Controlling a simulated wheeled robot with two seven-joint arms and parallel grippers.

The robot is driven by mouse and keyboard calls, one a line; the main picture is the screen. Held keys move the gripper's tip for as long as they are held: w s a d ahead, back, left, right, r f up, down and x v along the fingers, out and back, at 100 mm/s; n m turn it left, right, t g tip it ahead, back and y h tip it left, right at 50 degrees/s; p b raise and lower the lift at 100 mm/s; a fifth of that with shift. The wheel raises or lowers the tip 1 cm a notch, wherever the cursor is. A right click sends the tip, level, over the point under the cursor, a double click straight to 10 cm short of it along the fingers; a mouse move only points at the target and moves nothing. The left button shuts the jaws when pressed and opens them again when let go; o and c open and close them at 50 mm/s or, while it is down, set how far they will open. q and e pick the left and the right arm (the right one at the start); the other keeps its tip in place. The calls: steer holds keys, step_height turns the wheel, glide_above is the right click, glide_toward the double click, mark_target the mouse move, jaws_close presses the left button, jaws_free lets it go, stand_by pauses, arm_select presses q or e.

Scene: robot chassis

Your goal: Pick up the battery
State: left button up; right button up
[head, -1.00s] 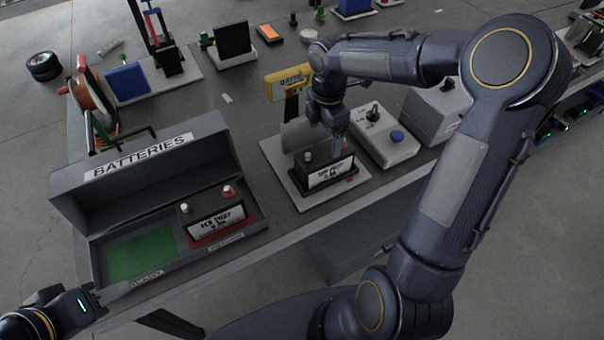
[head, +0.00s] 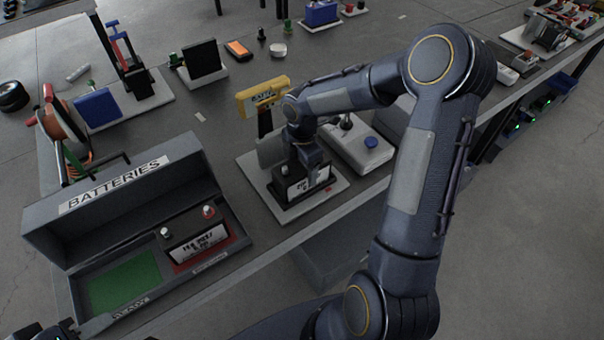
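A black battery with a white label (head: 308,186) sits on a pale plate (head: 330,198) at a tester with a yellow sign (head: 262,96). My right gripper (head: 312,172) is directly above this battery, at its top. Its fingers are too small and covered to tell whether they grip it. A second battery (head: 197,241) stands on the red pad of the grey BATTERIES box (head: 112,188). The green pad (head: 125,282) beside it is empty. My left gripper (head: 75,328) is at the bottom left edge, near the box's front corner, partly cut off.
A grey device with a blue knob (head: 358,148) stands close to the right of the tester. A black screen (head: 203,62), an orange device (head: 238,50) and a blue block (head: 97,107) are further back. Bare table lies between the box and the tester.

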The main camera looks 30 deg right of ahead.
jaws_close()
steer(key=shift+w+r, duration=0.15)
stand_by(0.4)
